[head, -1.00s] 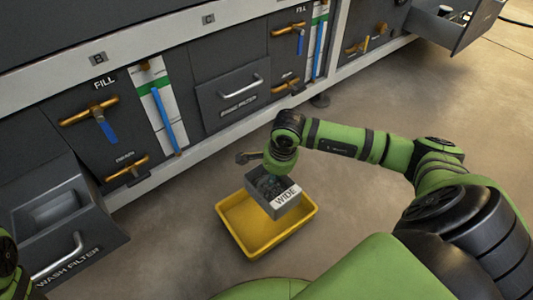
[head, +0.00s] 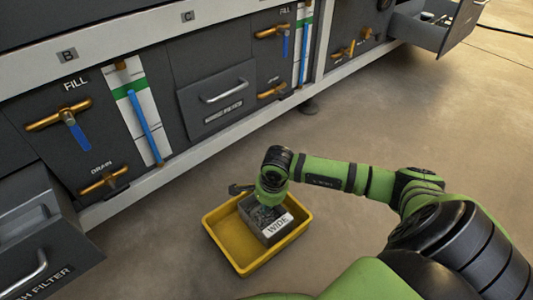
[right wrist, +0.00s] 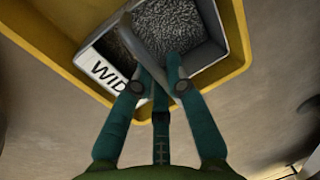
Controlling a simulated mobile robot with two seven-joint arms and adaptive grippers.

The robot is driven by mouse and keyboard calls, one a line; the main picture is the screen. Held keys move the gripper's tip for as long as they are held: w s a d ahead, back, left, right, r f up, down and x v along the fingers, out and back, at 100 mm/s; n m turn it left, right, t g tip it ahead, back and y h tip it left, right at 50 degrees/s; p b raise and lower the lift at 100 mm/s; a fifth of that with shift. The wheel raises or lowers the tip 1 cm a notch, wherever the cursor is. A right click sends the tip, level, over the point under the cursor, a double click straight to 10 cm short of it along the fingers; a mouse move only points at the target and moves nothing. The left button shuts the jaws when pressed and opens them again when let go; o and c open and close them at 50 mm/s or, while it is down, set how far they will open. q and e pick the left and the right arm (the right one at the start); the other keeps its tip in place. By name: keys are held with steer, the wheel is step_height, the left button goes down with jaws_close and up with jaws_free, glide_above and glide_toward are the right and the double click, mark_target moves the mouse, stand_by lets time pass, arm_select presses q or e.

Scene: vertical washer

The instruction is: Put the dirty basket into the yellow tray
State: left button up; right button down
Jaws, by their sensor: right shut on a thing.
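The basket (head: 271,230) is a grey box with a white "WIDE" label and grey, grainy contents. It appears within the outline of the yellow tray (head: 226,247) on the floor, toward its right side. I cannot tell whether it touches the tray bottom. In the right wrist view the basket (right wrist: 203,58) appears inside the tray's yellow rim (right wrist: 243,50). My right gripper (right wrist: 160,72) is shut on the basket's handle (right wrist: 132,38). In the head view the gripper is mostly hidden by my wrist above the basket. My left gripper is not in view.
A dark washer cabinet with valves and a closed filter drawer (head: 220,98) runs along the back left. A wash filter drawer (head: 50,255) juts out at the lower left. Another drawer (head: 440,28) is open at the top right. Floor around the tray is clear.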

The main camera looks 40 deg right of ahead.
steer(key=shift+r, duration=0.1)
steer(key=c, duration=1.2)
jaws_free()
steer(key=shift+f, duration=0.2)
steer(key=shift+c, duration=0.2)
